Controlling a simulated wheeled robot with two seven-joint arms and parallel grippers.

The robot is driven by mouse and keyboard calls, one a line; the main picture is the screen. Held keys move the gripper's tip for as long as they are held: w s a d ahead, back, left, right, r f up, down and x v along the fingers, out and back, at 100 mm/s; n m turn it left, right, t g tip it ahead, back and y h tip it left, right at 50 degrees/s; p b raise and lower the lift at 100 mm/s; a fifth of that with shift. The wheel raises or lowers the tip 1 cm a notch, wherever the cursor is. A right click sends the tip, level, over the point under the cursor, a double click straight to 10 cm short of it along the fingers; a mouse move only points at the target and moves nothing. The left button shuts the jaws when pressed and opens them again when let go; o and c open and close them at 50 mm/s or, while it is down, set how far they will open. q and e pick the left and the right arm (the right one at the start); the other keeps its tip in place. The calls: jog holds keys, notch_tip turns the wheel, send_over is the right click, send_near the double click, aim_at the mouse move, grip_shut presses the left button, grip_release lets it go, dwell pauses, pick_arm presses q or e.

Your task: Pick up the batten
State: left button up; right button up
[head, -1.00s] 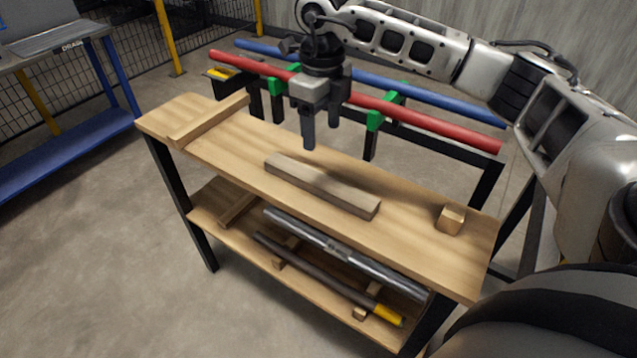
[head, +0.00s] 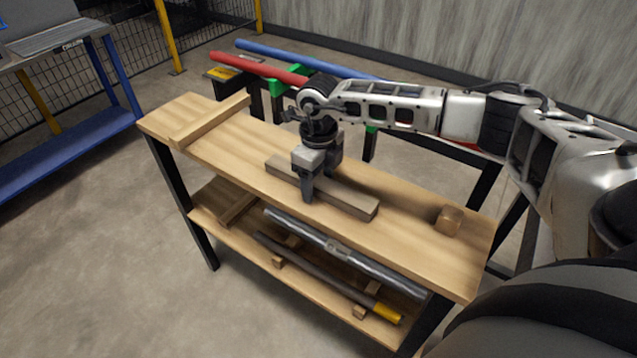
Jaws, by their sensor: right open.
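The batten (head: 350,199) is a grey-brown wooden bar lying flat on the bench's top board (head: 232,150). My right gripper (head: 316,188) is pointed down over the batten, left of its middle. Its jaws are open. The near finger is in front of the batten's near side; the far finger shows at the far side. I cannot tell whether either finger touches the wood. The gripper hides part of the batten. My left gripper is not in view.
A small wooden block (head: 448,220) sits at the board's right end, and a wooden strip (head: 210,119) crosses its left end. The lower shelf (head: 222,207) holds a grey metal pipe (head: 375,270) and a dark yellow-ended bar (head: 320,280). Red (head: 250,67) and blue (head: 290,57) pipes lie on a rack behind.

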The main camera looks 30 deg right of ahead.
jog(key=c, duration=1.1)
jog(key=shift+c, duration=0.2)
